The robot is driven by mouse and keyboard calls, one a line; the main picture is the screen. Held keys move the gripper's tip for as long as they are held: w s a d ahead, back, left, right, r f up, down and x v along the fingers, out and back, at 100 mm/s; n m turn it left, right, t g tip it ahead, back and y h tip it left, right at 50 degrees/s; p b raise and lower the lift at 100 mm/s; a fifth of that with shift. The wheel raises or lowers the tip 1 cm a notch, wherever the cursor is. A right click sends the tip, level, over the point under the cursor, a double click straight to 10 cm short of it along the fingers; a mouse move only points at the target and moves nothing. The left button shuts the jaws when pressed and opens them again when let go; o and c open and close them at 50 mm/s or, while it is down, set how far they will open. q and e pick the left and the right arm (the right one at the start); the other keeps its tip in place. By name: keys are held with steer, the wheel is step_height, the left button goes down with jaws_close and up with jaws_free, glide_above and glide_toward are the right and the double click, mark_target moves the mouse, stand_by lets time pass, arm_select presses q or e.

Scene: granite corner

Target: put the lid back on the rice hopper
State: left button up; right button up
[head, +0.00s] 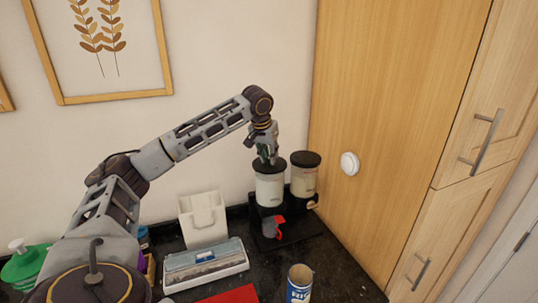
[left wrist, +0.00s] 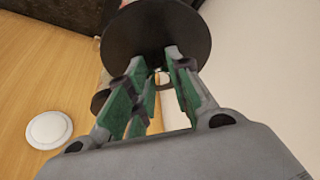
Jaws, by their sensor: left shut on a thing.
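A clear hopper with pale contents (head: 269,188) stands on the left of a black dispenser stand (head: 300,236). Its black round lid (head: 258,168) sits at the hopper's top; I cannot tell whether it is fully seated. My left gripper (head: 268,159) points down from above, shut on the lid's knob. In the left wrist view the lid (left wrist: 155,40) is a dark disc beyond the fingers (left wrist: 160,78), and it hides the hopper. A second hopper (head: 304,182) with a black lid (head: 305,158) stands just to the right. My right gripper is out of view.
A white container (head: 203,220) and a blue-white box (head: 206,265) stand to the left. A can (head: 299,284) is in front.

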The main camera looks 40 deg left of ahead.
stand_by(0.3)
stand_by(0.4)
arm_select(q)
steer(key=o, duration=1)
steer(key=o, duration=0.5)
steer(key=shift+r, duration=0.15)
steer(key=shift+r, duration=3.35)
